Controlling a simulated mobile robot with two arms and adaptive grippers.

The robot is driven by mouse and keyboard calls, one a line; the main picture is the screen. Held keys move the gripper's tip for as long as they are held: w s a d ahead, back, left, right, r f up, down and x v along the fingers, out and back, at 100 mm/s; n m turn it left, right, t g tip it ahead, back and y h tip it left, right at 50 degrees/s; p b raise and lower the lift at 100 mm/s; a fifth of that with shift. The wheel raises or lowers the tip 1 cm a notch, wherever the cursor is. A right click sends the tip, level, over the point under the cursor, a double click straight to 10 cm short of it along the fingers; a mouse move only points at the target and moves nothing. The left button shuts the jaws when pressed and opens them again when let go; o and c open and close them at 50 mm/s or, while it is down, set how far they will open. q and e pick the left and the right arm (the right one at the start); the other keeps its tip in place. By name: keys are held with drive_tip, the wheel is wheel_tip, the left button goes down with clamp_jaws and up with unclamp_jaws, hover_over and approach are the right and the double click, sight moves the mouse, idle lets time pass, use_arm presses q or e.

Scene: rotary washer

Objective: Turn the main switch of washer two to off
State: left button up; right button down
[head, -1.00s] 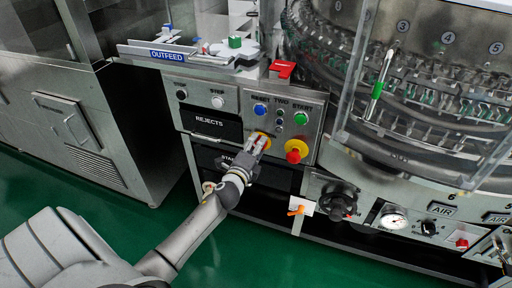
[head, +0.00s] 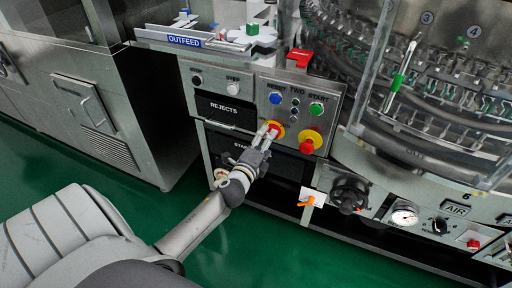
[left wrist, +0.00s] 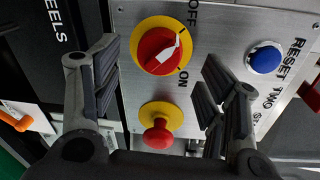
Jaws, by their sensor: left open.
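The main switch is a red rotary knob (left wrist: 152,50) on a yellow round plate, on the panel marked TWO. In the left wrist view its white pointer slants up and right, toward the OFF label (left wrist: 193,14); the ON label (left wrist: 182,77) is below that. In the head view the yellow plate (head: 278,127) shows partly behind my left gripper (head: 268,137). My left gripper (left wrist: 160,88) is open, with one finger on each side of the knob in the wrist picture. No contact shows. My right gripper is in neither view.
A red mushroom button (left wrist: 157,134) on yellow sits close beside the switch. A blue reset button (head: 275,99) and green start button (head: 316,109) are above. A black handwheel (head: 349,193) and an orange-handled part (head: 311,201) are lower right. Green floor (head: 220,255) is open in front.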

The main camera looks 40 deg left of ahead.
use_arm(q)
drive_tip(key=v, duration=0.8)
idle(0.4)
